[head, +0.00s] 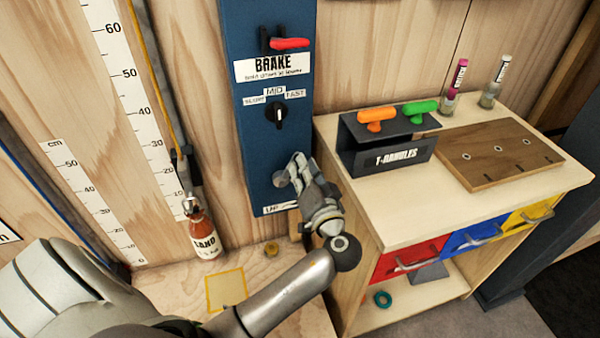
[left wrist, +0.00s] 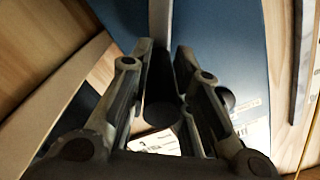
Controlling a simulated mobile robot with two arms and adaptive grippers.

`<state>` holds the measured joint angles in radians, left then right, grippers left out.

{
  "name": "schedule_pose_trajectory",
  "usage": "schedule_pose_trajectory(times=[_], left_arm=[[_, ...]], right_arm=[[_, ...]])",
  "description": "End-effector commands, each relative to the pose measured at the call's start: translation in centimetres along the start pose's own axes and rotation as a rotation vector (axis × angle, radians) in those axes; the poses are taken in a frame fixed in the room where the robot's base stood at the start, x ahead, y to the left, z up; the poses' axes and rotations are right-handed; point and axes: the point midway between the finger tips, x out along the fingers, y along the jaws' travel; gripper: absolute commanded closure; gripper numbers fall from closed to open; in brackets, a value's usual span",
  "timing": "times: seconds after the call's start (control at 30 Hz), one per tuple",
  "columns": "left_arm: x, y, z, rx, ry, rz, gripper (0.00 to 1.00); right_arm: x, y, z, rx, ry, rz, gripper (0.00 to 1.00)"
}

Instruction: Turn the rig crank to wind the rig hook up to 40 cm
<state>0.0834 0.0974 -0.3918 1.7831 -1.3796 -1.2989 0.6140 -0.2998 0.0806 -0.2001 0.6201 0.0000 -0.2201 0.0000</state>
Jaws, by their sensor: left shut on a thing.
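My left gripper (head: 298,172) is at the lower part of the blue rig panel (head: 262,150), just above the small label at its foot. It is shut on the crank's handle, which it hides in the head view. In the left wrist view a dark round grip (left wrist: 161,112) sits between the two fingers (left wrist: 163,70). The rig hook (head: 187,203) hangs on a yellowish line (head: 158,75) left of the panel, with an orange bottle-shaped load (head: 205,236) under it. The hook is beside the low part of the white height scale (head: 140,112). My right gripper is out of view.
A red brake lever (head: 290,43) and a black speed knob (head: 277,115) are on the panel above my gripper. A workbench (head: 400,215) with orange and green T-handles in a dark holder stands close on the right. A yellow-outlined square (head: 226,289) marks the base below.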

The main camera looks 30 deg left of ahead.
Motion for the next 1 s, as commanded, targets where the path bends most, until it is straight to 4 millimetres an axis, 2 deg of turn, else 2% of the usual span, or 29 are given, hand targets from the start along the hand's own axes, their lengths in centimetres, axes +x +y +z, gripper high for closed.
schedule_pose_trajectory(times=[0.03,0.6,0.63,0.8,1.0], left_arm=[[-0.23,0.66,-0.32,-0.012,0.009,0.019,1.0],[-0.37,0.9,-0.29,-0.014,0.007,0.025,1.0],[-0.37,0.9,-0.29,-0.014,0.007,0.025,0.79],[-0.37,0.9,-0.27,-0.012,0.006,0.025,0.58],[-0.28,0.66,-0.36,-0.011,0.009,0.019,0.58]], right_arm=[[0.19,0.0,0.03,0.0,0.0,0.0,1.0],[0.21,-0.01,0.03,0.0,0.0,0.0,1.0],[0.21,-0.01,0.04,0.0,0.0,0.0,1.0],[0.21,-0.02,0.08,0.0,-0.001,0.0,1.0],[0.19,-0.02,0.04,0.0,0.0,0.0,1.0]])
